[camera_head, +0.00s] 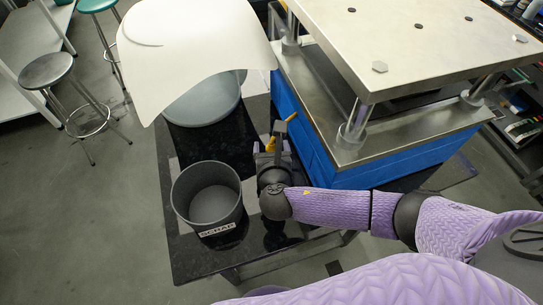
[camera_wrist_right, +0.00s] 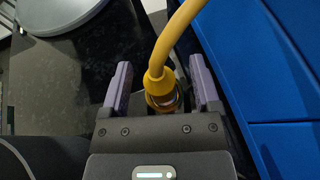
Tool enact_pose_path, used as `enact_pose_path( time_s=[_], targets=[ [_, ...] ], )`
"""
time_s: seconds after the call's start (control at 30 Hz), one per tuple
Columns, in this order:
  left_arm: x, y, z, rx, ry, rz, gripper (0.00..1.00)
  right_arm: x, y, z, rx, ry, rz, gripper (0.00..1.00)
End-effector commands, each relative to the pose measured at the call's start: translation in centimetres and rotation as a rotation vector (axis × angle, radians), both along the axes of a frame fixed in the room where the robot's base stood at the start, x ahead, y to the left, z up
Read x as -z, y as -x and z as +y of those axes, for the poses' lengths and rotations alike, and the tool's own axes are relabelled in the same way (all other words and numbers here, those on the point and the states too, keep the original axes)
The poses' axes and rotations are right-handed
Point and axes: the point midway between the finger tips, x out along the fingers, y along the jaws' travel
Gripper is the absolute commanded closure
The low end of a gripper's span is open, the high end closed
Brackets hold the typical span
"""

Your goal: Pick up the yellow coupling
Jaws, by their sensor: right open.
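The yellow coupling (camera_wrist_right: 160,88) sits between the two purple-padded fingers of my right gripper (camera_wrist_right: 161,78) in the right wrist view. In the head view, bits of yellow (camera_head: 270,145) show beside my right gripper (camera_head: 280,132), which hides most of the coupling there. My right gripper is open around the coupling. My left gripper is not in view.
A grey bin (camera_head: 180,200) labelled SCRAP stands on the black table (camera_head: 190,259) just left of my right gripper. A blue-sided press (camera_head: 320,158) with a metal top is close on the right. A large white curved cover (camera_head: 190,45) overhangs a round grey lid (camera_head: 205,108) behind.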

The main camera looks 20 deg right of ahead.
Motion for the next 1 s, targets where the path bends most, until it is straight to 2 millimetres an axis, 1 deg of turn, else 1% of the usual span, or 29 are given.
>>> enact_pose_path(
  time_s=[0.03, 0.07, 0.1, 0.17, 0.2, 0.27, 0.3, 0.37, 0.4, 0.7, 0.77, 0.87, 0.9, 1.0],
  targets=[
    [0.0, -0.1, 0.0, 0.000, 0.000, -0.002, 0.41, 0.0, 0.0, 0.0, 0.000, 0.000, 0.000, 0.27],
    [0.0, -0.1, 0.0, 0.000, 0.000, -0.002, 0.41, 0.0, 0.0, 0.0, 0.000, 0.000, 0.000, 0.33],
    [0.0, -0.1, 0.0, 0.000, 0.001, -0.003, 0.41, 0.0, 0.0, 0.0, 0.000, 0.000, 0.000, 0.42],
    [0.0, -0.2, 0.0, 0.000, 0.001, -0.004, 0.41, 0.0, 0.0, 0.0, 0.000, 0.000, 0.000, 0.54],
    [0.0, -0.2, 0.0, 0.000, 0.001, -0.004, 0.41, 0.0, 0.0, 0.0, 0.000, 0.000, 0.000, 0.63],
    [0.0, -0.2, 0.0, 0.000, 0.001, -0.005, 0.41, 0.0, 0.0, 0.0, 0.000, -0.001, 0.000, 0.76],
    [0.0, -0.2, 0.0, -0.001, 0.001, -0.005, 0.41, 0.0, 0.0, 0.0, 0.000, -0.001, 0.000, 0.84],
    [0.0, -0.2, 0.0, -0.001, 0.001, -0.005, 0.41, 0.0, 0.0, 0.0, 0.000, -0.001, 0.000, 0.97],
    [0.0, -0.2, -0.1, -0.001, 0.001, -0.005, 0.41, 0.0, 0.1, 0.0, 0.000, -0.001, 0.000, 1.00],
    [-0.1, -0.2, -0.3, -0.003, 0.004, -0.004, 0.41, -0.1, 0.0, 0.0, 0.000, -0.001, 0.000, 1.00],
    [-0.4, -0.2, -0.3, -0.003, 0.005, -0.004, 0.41, -0.6, 0.0, 0.0, 0.001, -0.002, -0.001, 1.00],
    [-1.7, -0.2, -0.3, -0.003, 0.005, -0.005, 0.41, -3.1, 0.0, 0.1, 0.001, -0.004, -0.003, 1.00],
    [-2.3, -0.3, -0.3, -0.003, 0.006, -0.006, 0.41, -4.3, 0.0, 0.0, 0.000, -0.004, -0.005, 1.00],
    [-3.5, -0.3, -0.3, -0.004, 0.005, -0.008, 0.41, -7.0, 0.0, 0.1, 0.000, -0.004, -0.005, 1.00]
  ],
)
